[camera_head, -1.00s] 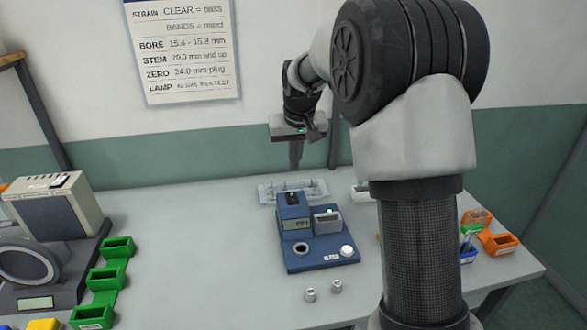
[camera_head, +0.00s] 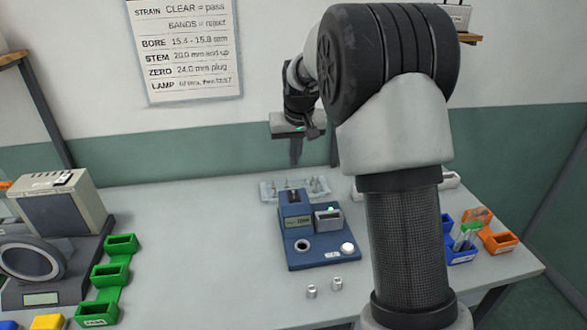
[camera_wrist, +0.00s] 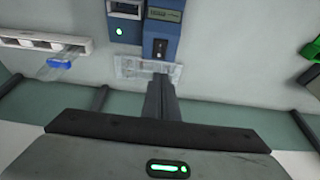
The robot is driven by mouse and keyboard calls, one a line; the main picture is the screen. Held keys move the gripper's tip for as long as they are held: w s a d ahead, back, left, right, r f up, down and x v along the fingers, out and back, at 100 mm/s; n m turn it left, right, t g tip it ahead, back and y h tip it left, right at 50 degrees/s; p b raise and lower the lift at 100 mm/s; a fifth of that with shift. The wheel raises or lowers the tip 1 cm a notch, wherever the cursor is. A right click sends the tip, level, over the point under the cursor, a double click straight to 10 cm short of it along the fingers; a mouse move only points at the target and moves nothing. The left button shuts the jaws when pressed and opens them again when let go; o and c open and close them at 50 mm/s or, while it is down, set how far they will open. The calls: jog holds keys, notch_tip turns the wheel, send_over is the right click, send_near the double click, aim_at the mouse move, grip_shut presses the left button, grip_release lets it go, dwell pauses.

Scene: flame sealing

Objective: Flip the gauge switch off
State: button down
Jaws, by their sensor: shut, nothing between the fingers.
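The blue gauge (camera_head: 322,255) stands on the middle of the table, with a small display (camera_head: 298,221) on its raised block. A dark switch (camera_head: 294,196) sits on top of that block and also shows in the wrist view (camera_wrist: 159,49); its on or off position is too small to tell. A small lamp (camera_head: 331,210) glows green and also shows in the wrist view (camera_wrist: 119,31). My gripper (camera_head: 296,162) is shut and empty, pointing down above and behind the gauge. In the wrist view its fingers (camera_wrist: 160,82) end just short of the switch, apart from it.
A clear tray (camera_head: 268,190) lies behind the gauge. Two small metal plugs (camera_head: 312,291) stand in front. Green bins (camera_head: 110,273) and a grey instrument (camera_head: 60,215) are at left. Blue and orange bins (camera_head: 497,243) are at right. Table left of the gauge is clear.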

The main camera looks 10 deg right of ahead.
jog(key=p, duration=0.1)
send_over(293, 196)
notch_tip(293, 196, down, 11)
jog(key=shift+w+r, duration=0.1)
jog(key=shift+w, duration=0.05)
jog(key=shift+x, duration=0.8)
jog(key=shift+f+b, duration=0.4)
jog(key=shift+b, duration=0.05)
jog(key=shift+r, duration=0.15)
jog(key=shift+s, duration=0.25)
jog(key=shift+s, duration=0.75)
